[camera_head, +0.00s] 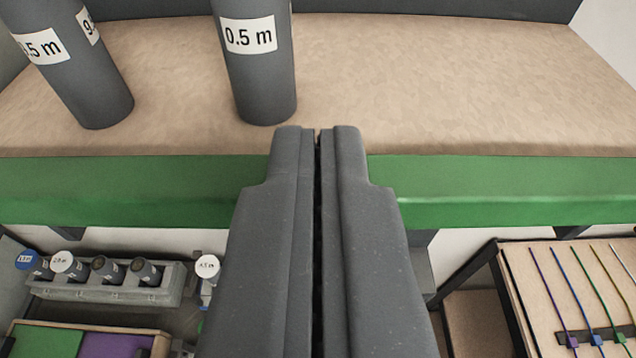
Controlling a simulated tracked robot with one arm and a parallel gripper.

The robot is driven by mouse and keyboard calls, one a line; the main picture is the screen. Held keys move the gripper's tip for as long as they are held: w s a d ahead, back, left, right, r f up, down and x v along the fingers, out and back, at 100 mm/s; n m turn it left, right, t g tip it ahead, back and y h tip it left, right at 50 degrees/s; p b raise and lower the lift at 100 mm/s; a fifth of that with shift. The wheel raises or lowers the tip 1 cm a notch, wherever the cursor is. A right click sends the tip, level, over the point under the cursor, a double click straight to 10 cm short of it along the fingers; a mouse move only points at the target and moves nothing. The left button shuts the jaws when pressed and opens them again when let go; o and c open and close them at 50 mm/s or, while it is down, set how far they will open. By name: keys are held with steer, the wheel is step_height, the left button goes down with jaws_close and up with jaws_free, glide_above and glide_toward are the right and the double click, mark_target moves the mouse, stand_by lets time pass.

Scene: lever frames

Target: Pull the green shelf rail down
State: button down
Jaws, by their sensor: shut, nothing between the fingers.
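The green shelf rail (130,190) runs across the whole width of the picture along the front edge of a brown shelf board (440,85). My gripper (318,130) is shut and empty, its two dark grey fingers side by side in the middle of the picture. The fingers hide the middle part of the rail, and their tips show against the board's front part just above the rail. I cannot tell whether they touch the rail or the board.
Below are a grey rack (110,285) of small cylinders at left and a board (530,290) with coloured cords at right. The shelf's right side is clear.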

step_height(320, 180, down, 8)
steer(key=b, duration=0.6)
steer(key=shift+f+b, duration=0.15)
steer(key=shift+b, duration=0.15)
steer(key=s+r+p, duration=0.1)
steer(key=s+r, duration=0.5)
steer(key=s, duration=0.3)
steer(key=shift+s+d+r, duration=0.15)
steer(key=shift+s+r, duration=0.25)
stand_by(0.4)
